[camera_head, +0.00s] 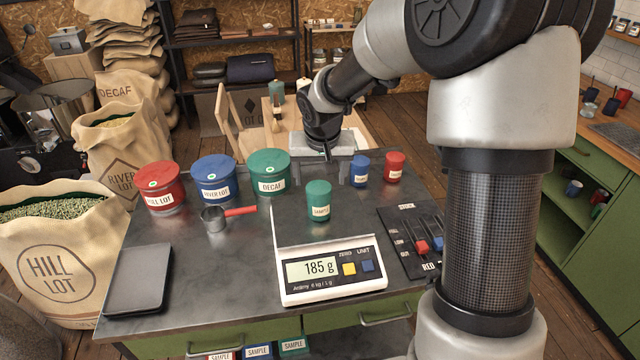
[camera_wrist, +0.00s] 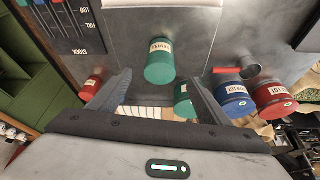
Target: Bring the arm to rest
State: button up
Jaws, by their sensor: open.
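My gripper (camera_head: 326,155) is raised over the far side of the steel bench (camera_head: 180,262), behind the green sample tin. In the wrist view its two fingers (camera_wrist: 160,78) are spread, with nothing held between them. The green sample tin (camera_head: 319,202) stands upright on the pan of the white scale (camera_head: 330,285), which reads 185 g. The tin also shows in the wrist view (camera_wrist: 160,62), apart from the fingers. My arm bends over the right side of the bench.
Red (camera_head: 165,188), blue (camera_head: 214,180) and green (camera_head: 270,173) lidded tins stand at the back left. Small blue (camera_head: 360,171) and red (camera_head: 395,167) tins stand at the back right. A red-handled scoop (camera_head: 216,219), dark tray (camera_head: 138,279) and slider board (camera_head: 415,245) lie on the bench.

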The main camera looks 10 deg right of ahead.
jog(key=shift+s+r, duration=0.15)
jog(key=shift+r, duration=0.2)
jog(key=s+d+r+h, duration=0.1)
jog(key=s+d+r, duration=0.1)
jog(key=s+r, duration=1.15)
jog(key=s+a+n+t+y, duration=0.1)
jog(key=s, duration=1.4)
jog(key=shift+s+a+n+y, duration=0.15)
jog(key=shift+s+n+y, duration=0.2)
jog(key=shift+n+y, duration=0.05)
dwell(0.9)
